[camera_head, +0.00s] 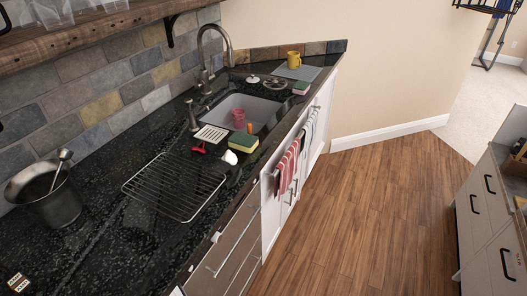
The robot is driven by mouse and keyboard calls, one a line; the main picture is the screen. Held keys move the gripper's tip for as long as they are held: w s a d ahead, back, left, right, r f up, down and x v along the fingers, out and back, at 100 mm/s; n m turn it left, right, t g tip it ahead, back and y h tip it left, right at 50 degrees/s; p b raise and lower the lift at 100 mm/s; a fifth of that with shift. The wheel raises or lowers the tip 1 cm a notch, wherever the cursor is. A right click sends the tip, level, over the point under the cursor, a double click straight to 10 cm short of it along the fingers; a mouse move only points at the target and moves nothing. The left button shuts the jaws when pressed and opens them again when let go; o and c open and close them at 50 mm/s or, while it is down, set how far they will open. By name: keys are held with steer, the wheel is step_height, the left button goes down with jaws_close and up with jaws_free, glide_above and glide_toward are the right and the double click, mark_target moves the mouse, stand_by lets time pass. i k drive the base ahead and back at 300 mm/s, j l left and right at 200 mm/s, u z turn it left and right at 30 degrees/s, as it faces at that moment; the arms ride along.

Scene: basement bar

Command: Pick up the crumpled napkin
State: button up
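A small white rounded lump, which looks like the crumpled napkin (230,157), lies on the black counter (95,235) near its front edge. It sits just in front of the sink, close to a yellow and green sponge (243,142). It is small in the picture, so its folds cannot be made out. My gripper is not in view.
A wire rack (175,187) lies left of the lump, with a red item (198,149) and a white slotted dish (211,134) behind. The sink (262,113) holds a pink cup (238,118). Striped towels (287,168) hang in front. The wood floor (375,220) is clear.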

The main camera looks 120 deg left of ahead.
mark_target(229, 157)
steer(key=i+j+u, duration=0.1)
steer(key=j+u, duration=0.3)
steer(key=u, duration=0.55)
steer(key=i+j+u, duration=0.1)
steer(key=u, duration=0.95)
steer(key=i+u, duration=0.1)
steer(key=u, duration=0.95)
steer(key=i+u, duration=0.1)
steer(key=u, duration=0.4)
steer(key=l+u, duration=0.15)
steer(key=u, duration=0.4)
steer(key=i+l+u, duration=0.1)
steer(key=u, duration=0.4)
steer(key=i+l+u, duration=0.45)
steer(key=i+l, duration=0.15)
steer(key=i+l+u, duration=0.25)
steer(key=l, duration=0.2)
steer(key=i+l+u, duration=0.2)
steer(key=l, duration=0.25)
